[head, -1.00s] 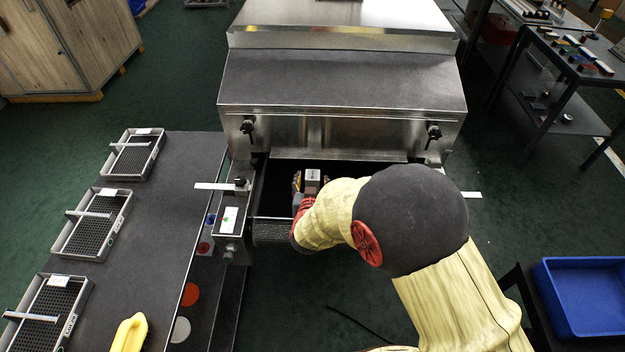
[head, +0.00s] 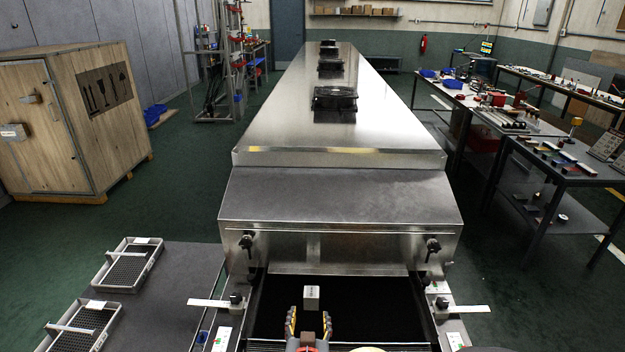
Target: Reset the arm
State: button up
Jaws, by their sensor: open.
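The tunnel dryer (head: 340,203) stands straight ahead, a long steel housing. Its dark conveyor belt (head: 376,304) runs out from under the front hood. A small light-grey block (head: 312,293) with faint markings on top sits on the belt, in front of the hood opening. My gripper (head: 308,318) is at the bottom middle of the head view, just on the near side of the block. Its two fingers are spread, with nothing visible between them. The block shows just beyond the fingertips; I cannot tell whether they touch it. Most of my arm is below the picture.
Wire-mesh trays (head: 128,289) lie on the grey side table (head: 184,268) at left. A wooden cabinet (head: 100,135) stands behind it. Benches with tools (head: 580,168) line the right side. Knobs and white tabs (head: 207,303) flank the belt entrance. Green floor is open on both sides.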

jog(key=s+d+r+n+g+y+p, duration=0.1)
jog(key=s+d+r+g+y, duration=0.1)
jog(key=r, duration=0.6)
jog(key=s+d+r+g+y+p, duration=0.1)
jog(key=s+d+r+g+y, duration=0.15)
jog(key=r, duration=0.65)
jog(key=s+d+r+g+h, duration=0.1)
jog(key=s+d+r+h, duration=0.1)
jog(key=s+d, duration=0.6)
jog(key=s+d+r+g+h+p, duration=0.1)
jog(key=s+d+r+g+h, duration=0.1)
jog(key=s+d, duration=0.5)
jog(key=s+r, duration=0.1)
jog(key=s, duration=0.3)
jog(key=shift+s+d+r+m, duration=0.15)
jog(key=shift+d+r+m, duration=0.1)
jog(key=shift+d+m, duration=0.1)
